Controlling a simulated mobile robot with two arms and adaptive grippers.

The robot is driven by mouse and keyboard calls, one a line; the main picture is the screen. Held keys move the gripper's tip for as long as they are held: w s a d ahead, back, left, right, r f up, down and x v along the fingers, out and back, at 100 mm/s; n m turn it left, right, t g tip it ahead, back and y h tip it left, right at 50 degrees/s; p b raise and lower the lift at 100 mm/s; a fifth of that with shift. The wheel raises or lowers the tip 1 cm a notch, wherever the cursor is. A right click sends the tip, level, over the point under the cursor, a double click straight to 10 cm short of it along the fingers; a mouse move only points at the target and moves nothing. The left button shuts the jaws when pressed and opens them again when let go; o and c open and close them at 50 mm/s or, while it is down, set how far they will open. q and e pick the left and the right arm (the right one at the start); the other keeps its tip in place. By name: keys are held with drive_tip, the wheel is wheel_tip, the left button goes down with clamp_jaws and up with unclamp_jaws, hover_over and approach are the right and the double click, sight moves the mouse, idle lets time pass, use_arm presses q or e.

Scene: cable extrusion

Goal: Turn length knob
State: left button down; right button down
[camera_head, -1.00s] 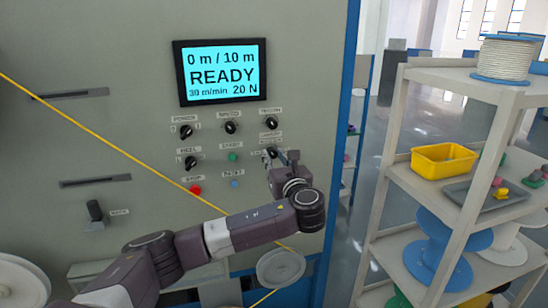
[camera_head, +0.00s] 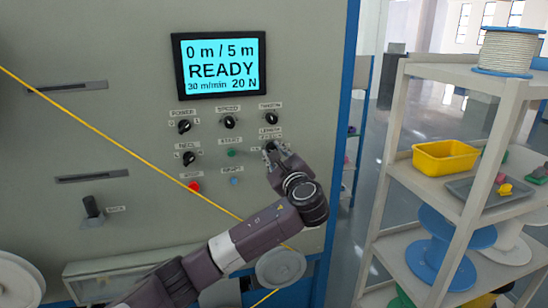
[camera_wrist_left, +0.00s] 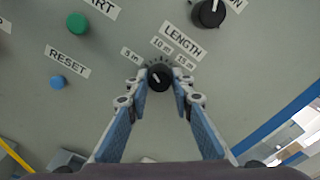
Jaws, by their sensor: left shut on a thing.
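The length knob (camera_wrist_left: 159,77) is a small black knob with a white pointer under the "LENGTH" label, with marks 5 m, 10 m and 15 m. Its pointer is tilted toward the lower left in the wrist view. My left gripper (camera_wrist_left: 160,82) has its fingertips closed on both sides of the knob. In the head view my left gripper (camera_head: 274,153) reaches the panel below the tension knob and mostly hides the length knob. The screen (camera_head: 221,65) reads "0 m / 5 m", "READY", "30 m/min", "20 N". My right gripper is not in view.
Nearby are the tension knob (camera_head: 272,118), speed knob (camera_head: 229,122), power knob (camera_head: 184,127), reel knob (camera_head: 189,158), green start button (camera_head: 232,153), blue reset button (camera_head: 234,182) and red stop button (camera_head: 194,186). A yellow cable (camera_head: 107,136) crosses the panel. A shelf (camera_head: 400,165) stands right.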

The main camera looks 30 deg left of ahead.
use_arm(q)
drive_tip(key=n+b, duration=0.1)
drive_tip(key=n, duration=0.3)
drive_tip(key=shift+f+b, duration=0.1)
drive_tip(key=shift+b, duration=0.3)
drive_tip(key=shift+n, duration=0.3)
drive_tip(key=c, duration=1.7)
unclamp_jaws()
drive_tip(key=shift+s+d, duration=0.1)
drive_tip(key=v, duration=1.1)
drive_tip(key=shift+s+d, duration=0.3)
